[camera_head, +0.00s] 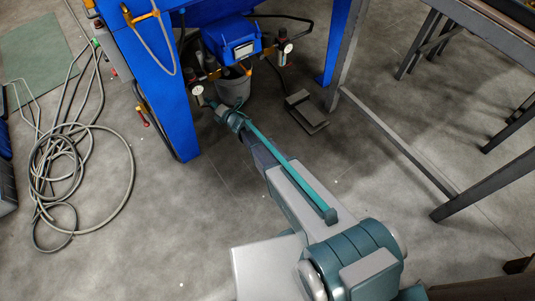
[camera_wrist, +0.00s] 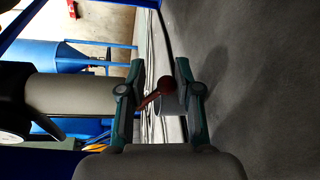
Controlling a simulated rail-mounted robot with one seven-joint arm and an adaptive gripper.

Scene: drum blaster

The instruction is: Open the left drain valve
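A dark red lever with a round knob (camera_wrist: 166,84) shows between the fingers of my gripper (camera_wrist: 160,66) in the wrist view. It appears to be the left drain valve's handle. The fingers stand apart on either side of the knob, with visible space around it; I cannot tell whether either touches the lever. In the head view my gripper (camera_head: 216,107) is low beside the blue machine's left leg, just below the left round gauge (camera_head: 197,90). The valve handle is hidden or too small to make out there.
The blue machine (camera_head: 160,85) stands above, with a grey bucket (camera_head: 233,86) close to my gripper. A second gauge (camera_head: 287,48) is on the right. A dark pedal (camera_head: 306,112) lies on the floor. Coiled hoses (camera_head: 75,170) lie at left, and a steel table frame (camera_head: 395,145) stands at right.

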